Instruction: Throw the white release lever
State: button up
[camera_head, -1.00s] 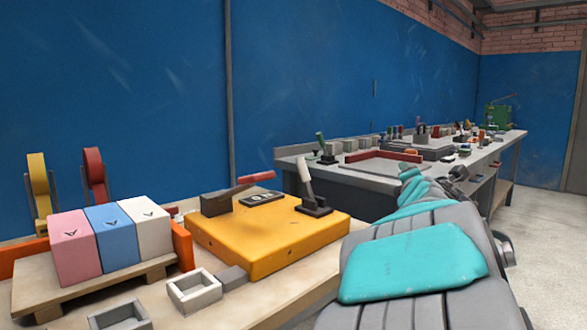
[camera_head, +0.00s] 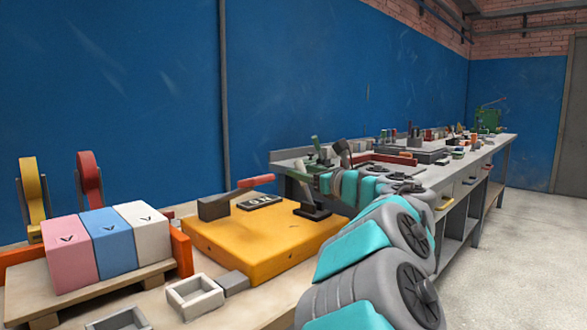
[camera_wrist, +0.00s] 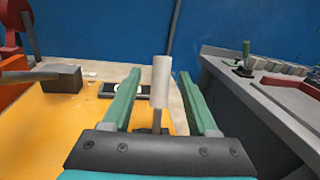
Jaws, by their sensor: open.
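The white release lever (camera_wrist: 160,82) stands upright between the two green fingers of my gripper (camera_wrist: 160,74) in the wrist view. The fingers are open, with a gap on each side of the white handle. The lever's dark base (camera_head: 312,213) sits on the right part of the yellow mould block (camera_head: 245,252) in the head view.
A grey block with a red-handled lever (camera_head: 258,182) and a black marked plate (camera_head: 260,202) sit left of the white lever. Pink, blue and white boxes (camera_head: 105,243) stand at left. A long grey bench (camera_wrist: 255,98) runs behind at right.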

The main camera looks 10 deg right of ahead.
jog(key=x, duration=0.5)
jog(key=shift+w+p, duration=0.1)
jog(key=shift+p, duration=0.3)
grip_shut()
dwell(1.0)
